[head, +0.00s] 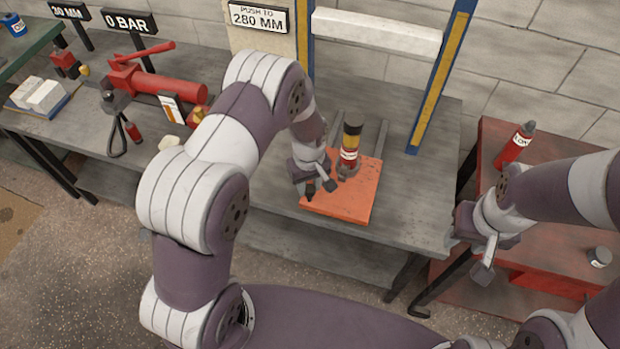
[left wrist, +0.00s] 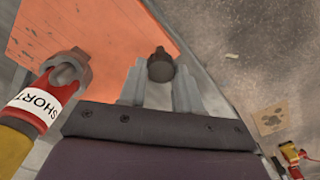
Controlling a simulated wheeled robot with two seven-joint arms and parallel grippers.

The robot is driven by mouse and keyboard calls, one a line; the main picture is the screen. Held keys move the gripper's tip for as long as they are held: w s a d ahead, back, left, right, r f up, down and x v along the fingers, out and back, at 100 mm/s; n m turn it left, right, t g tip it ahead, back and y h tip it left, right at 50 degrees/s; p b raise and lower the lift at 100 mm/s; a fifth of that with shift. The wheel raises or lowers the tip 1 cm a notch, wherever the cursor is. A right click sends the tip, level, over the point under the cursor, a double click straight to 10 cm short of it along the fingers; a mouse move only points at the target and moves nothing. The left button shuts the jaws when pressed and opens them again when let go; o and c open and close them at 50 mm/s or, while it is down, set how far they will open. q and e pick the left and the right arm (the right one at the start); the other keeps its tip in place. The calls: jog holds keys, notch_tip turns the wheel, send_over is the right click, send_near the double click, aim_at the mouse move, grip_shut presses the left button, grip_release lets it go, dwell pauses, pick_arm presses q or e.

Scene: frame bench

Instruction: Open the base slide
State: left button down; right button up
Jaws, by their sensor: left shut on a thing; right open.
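The base slide is an orange plate (head: 345,208) lying on the bench between the blue-and-yellow posts. Two grey rails (head: 382,137) show behind it. It fills the upper left of the left wrist view (left wrist: 110,35). A dark round knob (left wrist: 161,65) stands at the plate's edge. My left gripper (head: 319,188) is shut on this knob, one finger on each side in the left wrist view (left wrist: 160,92). A red, yellow and black cylinder (head: 350,143) labelled SHORT stands upright at the plate, close to the gripper. My right gripper (head: 474,246) is open and empty beyond the bench's right end.
A white crossbar (head: 376,30) spans the posts above the plate. A red hand pump (head: 158,80) stands on the bench to the left. A red side table (head: 560,225) at right carries a red bottle (head: 514,146) and a small grey container (head: 599,257). The floor in front is clear.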

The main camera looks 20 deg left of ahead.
dwell(0.4)
pick_arm(q)
jog(key=c, duration=0.8)
grip_release()
jog(key=shift+s, duration=0.15)
jog(key=shift+r, duration=0.15)
notch_tip(320, 180, up, 12)
jog(key=shift+r+b, duration=0.25)
jog(key=shift+b, duration=0.35)
jog(key=s+a+r+m, duration=0.1)
jog(key=s+m, duration=0.1)
jog(key=s, duration=0.3)
jog(key=s+a+r+m+t, duration=0.1)
jog(key=s+r+m, duration=0.1)
jog(key=s, duration=0.3)
jog(key=s+a+r+m, duration=0.1)
jog(key=s+r+m, duration=0.1)
jog(key=s+m, duration=0.1)
jog(key=shift+s+a+m, duration=0.15)
jog(key=shift+s+a, duration=0.05)
jog(key=shift+s, duration=0.25)
jog(key=shift+s+a+m, duration=0.15)
jog(key=shift+s+a, duration=0.05)
jog(key=shift+s, duration=0.25)
